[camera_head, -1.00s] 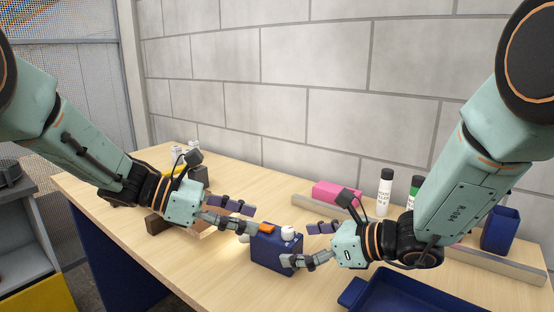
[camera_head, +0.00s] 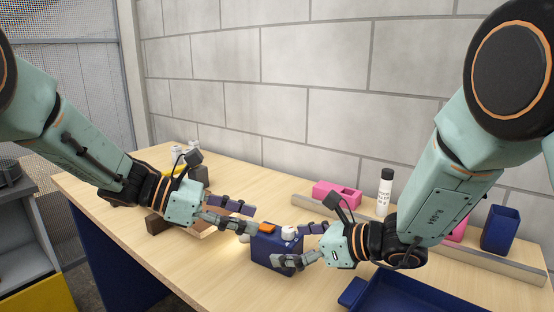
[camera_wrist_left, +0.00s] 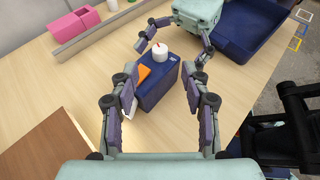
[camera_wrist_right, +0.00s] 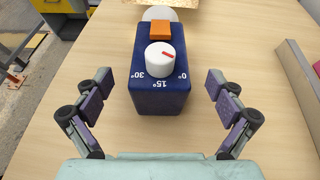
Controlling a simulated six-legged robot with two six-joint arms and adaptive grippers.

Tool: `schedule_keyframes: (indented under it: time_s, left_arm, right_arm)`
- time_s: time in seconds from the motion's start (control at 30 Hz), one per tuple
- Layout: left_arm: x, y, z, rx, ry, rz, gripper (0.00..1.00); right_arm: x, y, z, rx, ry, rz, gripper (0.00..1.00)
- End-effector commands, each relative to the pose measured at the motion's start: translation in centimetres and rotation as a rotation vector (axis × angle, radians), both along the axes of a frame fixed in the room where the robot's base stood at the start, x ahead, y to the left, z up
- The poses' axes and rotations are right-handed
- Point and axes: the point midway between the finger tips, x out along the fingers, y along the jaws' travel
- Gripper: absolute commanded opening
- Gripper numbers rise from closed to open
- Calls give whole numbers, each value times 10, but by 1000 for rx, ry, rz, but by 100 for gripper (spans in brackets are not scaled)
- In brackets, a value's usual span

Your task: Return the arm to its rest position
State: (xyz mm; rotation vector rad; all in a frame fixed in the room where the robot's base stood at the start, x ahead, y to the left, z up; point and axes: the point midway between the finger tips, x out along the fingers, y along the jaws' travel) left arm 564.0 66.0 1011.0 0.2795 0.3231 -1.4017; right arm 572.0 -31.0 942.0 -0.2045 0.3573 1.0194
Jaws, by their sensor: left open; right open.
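My left gripper (camera_head: 240,217) is open at the left side of a blue box (camera_head: 268,252). The box has an orange block and a white knob (camera_wrist_right: 160,60) with a red mark on top. In the left wrist view the box (camera_wrist_left: 158,82) lies ahead between the open fingers, which hold nothing. My right gripper (camera_head: 298,246) is open and empty at the right side of the box. In the right wrist view its fingers are spread wide, with the box ahead between them and angle marks of 0°, 15° and 30° beside the knob.
A blue tray (camera_head: 352,296) lies at the front right. A white bottle (camera_head: 385,192), a pink block (camera_head: 336,193) and a blue cup (camera_head: 500,230) stand near the wall, behind a grey rail (camera_head: 312,207). A brown board (camera_wrist_left: 55,148) lies left of the box.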

Motion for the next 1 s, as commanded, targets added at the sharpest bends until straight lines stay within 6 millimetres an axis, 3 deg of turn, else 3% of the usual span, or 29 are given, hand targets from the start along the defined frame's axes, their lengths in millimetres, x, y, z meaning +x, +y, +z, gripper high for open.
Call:
schedule_keyframes:
  time_s: [0.3, 0.7, 1.0]
  left_arm:
    - [0, 0, 0, 0, 0, 0, 47]
    - [8, -59, -26, 3, 2, -3, 47]
    - [11, -72, -31, 0, 1, -1, 47]
  right_arm:
    - [24, 46, -22, 0, 0, 5, 94]
    - [24, 41, -19, 2, 1, 1, 94]
    - [24, 41, -19, 2, -1, 1, 94]
